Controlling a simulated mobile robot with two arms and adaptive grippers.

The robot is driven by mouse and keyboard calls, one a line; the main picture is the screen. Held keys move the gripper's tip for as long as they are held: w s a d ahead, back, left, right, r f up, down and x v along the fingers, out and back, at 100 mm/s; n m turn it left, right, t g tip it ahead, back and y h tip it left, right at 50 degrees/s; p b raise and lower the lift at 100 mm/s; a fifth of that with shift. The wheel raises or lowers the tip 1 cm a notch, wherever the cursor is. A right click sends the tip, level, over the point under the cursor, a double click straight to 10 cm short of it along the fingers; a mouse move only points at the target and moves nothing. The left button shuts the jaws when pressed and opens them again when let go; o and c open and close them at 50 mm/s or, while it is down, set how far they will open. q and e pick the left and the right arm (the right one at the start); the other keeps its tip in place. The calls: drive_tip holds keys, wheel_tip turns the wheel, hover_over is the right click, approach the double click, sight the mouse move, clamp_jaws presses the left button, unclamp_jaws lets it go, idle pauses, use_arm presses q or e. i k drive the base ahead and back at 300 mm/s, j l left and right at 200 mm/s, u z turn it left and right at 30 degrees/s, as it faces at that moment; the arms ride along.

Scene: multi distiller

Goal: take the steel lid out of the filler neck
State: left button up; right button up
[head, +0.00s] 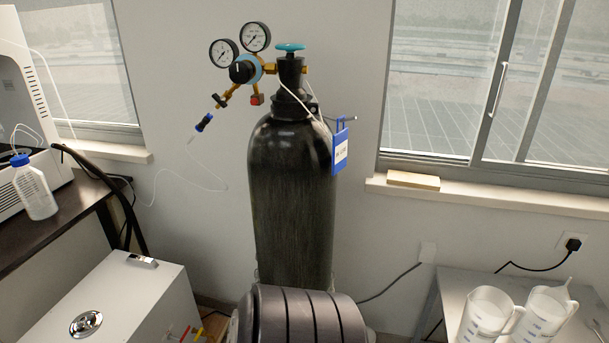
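The round steel lid (86,323) with a small knob sits at the lower left of the head view, on the top face of the white box-shaped distiller (150,310). It appears seated flat. The filler neck under it is hidden by the lid. Neither of my grippers shows in this view, so nothing is seen touching the lid.
A dark gas cylinder (290,200) with gauges stands against the wall behind. A dark bench (50,222) with a blue-capped bottle (38,190) is at left. A metal table (448,291) with two plastic jugs (488,316) is at right. The distiller's top has a metal handle (142,261).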

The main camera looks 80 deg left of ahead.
sight(86, 322)
drive_tip(key=u, duration=4.3)
drive_tip(key=i+j, duration=0.1)
drive_tip(key=j, duration=0.2)
